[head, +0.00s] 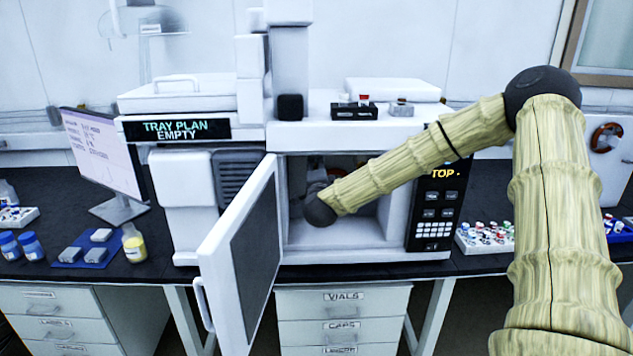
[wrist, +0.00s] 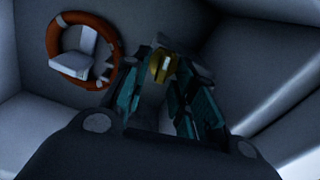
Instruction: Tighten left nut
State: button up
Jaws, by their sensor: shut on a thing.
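In the wrist view, a small brass-coloured nut (wrist: 162,66) sits between the tips of my gripper (wrist: 166,76). The gripper's dark teal fingers are shut on the nut, one on each side. The nut is near the grey inner wall of the oven. Its thread and seat are hidden, so I cannot tell how tight it sits. Only one nut shows clearly. In the head view, my arm reaches through the open front of the oven (head: 300,238), and the arm largely hides the gripper and the nut.
An orange ring-shaped coil (wrist: 53,48) with a white block (wrist: 76,65) is left of my fingers, close by. The oven door (head: 240,250) stands open at the left of the opening. The keypad panel (head: 434,205) is at the right. Oven walls surround my gripper closely.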

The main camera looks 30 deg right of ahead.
jog(key=shift+f+m+b, duration=0.25)
jog(key=shift+m+b, duration=0.85)
jog(key=o, duration=0.6)
jog(key=shift+s+d, duration=0.1)
jog(key=shift+d, duration=0.05)
jog(key=shift+o, duration=0.2)
jog(key=v, duration=1.2)
